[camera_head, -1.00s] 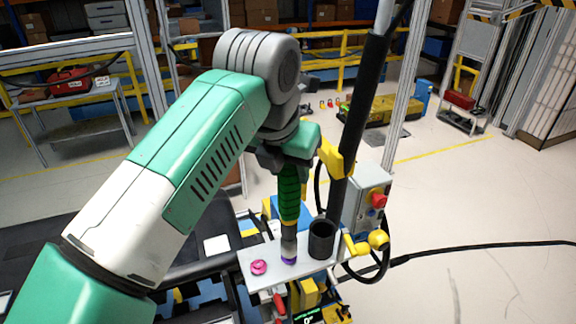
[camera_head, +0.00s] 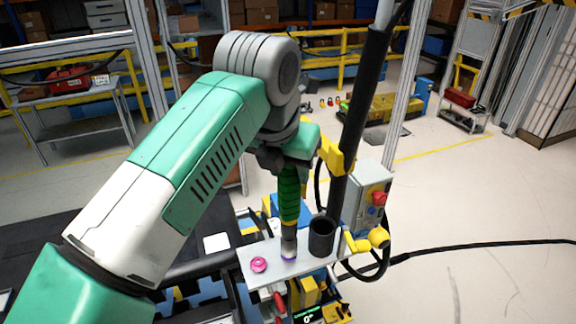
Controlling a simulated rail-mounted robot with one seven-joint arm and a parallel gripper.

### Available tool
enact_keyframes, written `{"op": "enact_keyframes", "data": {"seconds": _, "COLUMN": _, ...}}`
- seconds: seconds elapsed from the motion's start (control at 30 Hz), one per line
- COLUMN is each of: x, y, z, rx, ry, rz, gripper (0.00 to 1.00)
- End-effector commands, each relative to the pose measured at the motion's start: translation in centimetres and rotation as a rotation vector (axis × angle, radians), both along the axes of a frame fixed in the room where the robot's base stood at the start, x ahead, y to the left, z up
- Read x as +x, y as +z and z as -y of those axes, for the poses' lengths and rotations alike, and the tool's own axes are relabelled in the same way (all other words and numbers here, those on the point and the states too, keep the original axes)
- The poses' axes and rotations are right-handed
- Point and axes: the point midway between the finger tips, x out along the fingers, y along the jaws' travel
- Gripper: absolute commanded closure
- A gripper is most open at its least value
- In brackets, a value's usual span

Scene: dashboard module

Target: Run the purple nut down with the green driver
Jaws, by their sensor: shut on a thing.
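The green driver (camera_head: 289,194) hangs upright below my gripper (camera_head: 287,163), which is shut on its upper end. The driver's grey lower end (camera_head: 289,240) meets the purple nut (camera_head: 289,258) on the light plate (camera_head: 262,249). Only a purple rim of the nut shows under the driver tip. Whether the socket is fully seated on the nut cannot be told. My gripper's fingers are partly hidden by my arm's wrist.
A pink nut (camera_head: 259,264) sits on the plate to the left of the driver. A black cup-like holder (camera_head: 321,236) stands close on its right. A dark post with yellow clamps (camera_head: 338,156) and a control box (camera_head: 369,205) stand beyond.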

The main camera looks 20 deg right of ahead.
Motion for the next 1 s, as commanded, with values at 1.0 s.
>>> {"op": "enact_keyframes", "data": {"seconds": 1.0, "x": 0.01, "y": -0.77, "z": 0.01, "rx": -0.001, "ry": 0.0, "rz": 0.001, "gripper": 1.0}}
